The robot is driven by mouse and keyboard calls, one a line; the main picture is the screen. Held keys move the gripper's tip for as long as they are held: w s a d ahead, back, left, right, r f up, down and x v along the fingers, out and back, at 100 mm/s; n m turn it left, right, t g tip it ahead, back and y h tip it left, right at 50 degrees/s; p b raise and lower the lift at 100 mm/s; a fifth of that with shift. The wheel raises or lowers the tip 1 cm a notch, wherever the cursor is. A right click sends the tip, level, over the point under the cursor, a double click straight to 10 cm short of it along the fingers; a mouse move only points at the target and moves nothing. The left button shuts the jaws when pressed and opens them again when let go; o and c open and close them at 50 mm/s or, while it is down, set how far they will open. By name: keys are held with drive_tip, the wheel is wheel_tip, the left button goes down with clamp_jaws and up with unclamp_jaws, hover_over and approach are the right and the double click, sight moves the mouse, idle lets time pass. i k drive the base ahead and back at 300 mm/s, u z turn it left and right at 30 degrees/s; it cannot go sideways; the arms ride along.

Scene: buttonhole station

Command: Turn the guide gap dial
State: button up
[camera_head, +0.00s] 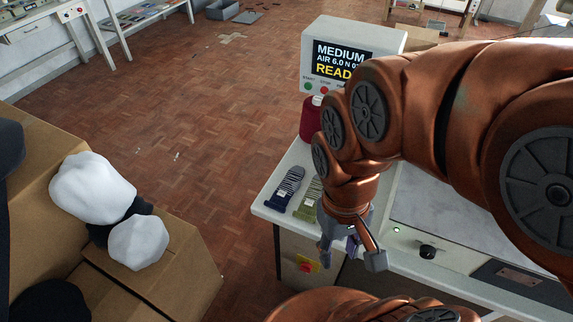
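A black round knob (427,252), which looks like the guide gap dial, sits on the pale front part of the station's bench (400,270). No label on it can be read, and its pointer setting is too small to tell. My gripper (350,259) hangs down at the bench's front edge, to the left of the knob and apart from it. Its two grey fingers are spread open. A small purple thing (353,244) shows between or behind the fingers; I cannot tell whether it is touched.
A display box (350,50) and a dark red cone (311,118) stand at the back of the bench. A dark striped sock (285,189) and a green one (309,197) lie left of my gripper. A red-and-yellow switch (306,265) is below.

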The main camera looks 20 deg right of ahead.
sight(427, 252)
drive_tip(key=z, duration=2.65)
drive_tip(key=k, duration=0.5)
drive_tip(key=u, duration=0.65)
drive_tip(key=k, duration=0.95)
drive_tip(key=u, duration=0.65)
